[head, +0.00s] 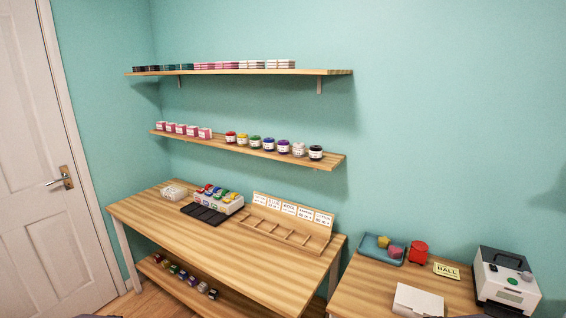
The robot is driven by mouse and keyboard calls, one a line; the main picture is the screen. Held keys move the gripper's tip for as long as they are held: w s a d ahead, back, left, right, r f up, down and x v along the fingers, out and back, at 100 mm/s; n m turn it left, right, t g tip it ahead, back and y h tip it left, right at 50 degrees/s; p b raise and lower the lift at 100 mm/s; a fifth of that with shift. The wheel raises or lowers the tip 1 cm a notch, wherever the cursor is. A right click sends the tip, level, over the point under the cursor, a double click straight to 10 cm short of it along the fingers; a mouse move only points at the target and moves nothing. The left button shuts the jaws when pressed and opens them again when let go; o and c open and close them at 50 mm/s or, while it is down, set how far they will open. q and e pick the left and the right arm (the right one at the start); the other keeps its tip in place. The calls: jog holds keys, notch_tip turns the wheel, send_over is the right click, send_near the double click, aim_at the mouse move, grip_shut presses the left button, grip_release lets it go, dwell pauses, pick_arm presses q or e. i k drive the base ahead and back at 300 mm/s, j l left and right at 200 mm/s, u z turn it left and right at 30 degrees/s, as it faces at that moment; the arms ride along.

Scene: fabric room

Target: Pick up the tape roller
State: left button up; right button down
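I cannot make out for certain which thing is the tape roller. A small red rounded object (418,253) stands on the right table (370,292), just right of a blue tray (368,253). The tray holds a yellow piece (383,241) and a pink piece (395,251). Neither of my grippers shows in the head view. Only slivers of something dark show at the bottom edge, too little to tell what they are.
The right table also carries a white machine (506,279), a yellow card (446,270) and a white box (417,301). The left table (200,240) holds a rack of coloured items (218,203) and a wooden sorter (285,226). Two wall shelves hang above. A door (50,150) is left.

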aim_at(419, 254)
jog(key=i+l+z, duration=0.7)
jog(key=i+z, duration=0.35)
jog(key=i, duration=0.2)
